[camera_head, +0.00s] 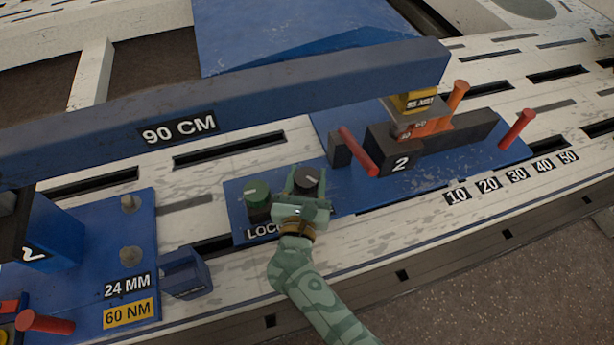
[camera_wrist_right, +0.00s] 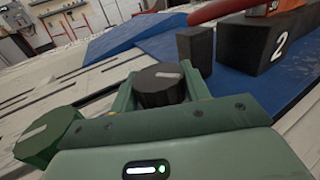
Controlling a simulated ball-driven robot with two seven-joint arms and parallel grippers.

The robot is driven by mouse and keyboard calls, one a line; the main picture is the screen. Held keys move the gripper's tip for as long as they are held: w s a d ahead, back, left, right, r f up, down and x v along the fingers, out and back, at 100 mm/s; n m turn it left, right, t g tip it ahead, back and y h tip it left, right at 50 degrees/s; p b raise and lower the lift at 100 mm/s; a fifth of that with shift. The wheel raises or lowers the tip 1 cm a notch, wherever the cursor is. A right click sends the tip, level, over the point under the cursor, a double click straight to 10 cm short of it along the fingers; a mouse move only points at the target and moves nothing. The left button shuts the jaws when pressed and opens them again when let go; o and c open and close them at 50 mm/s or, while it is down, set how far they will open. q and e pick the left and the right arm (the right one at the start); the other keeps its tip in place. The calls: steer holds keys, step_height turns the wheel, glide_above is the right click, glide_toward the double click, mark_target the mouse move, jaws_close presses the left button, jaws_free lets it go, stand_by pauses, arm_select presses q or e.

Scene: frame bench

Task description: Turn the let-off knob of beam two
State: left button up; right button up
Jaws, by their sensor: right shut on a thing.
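A black knob (camera_head: 308,176) with a pale mark line stands on a small blue plate (camera_head: 236,214), whose label begins "LOC" and is partly hidden by my gripper. My right gripper (camera_head: 305,184) is shut on this black knob, one finger on each side. In the right wrist view the knob (camera_wrist_right: 160,86) sits between the green fingers, its mark pointing away from the palm. A green knob (camera_head: 257,191) stands just left of it, untouched; it also shows in the right wrist view (camera_wrist_right: 46,134). My left gripper is not in view.
A long blue beam (camera_head: 250,98) marked "90 CM" crosses behind the knobs. Right of them stand a black block (camera_head: 380,146) marked "2" and red pegs (camera_head: 357,152). A small blue box (camera_head: 185,273) stands left, beside a blue plate (camera_head: 140,228) marked "24 MM" and "60 NM".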

steer(key=o, duration=0.9)
steer(key=shift+o, duration=0.5)
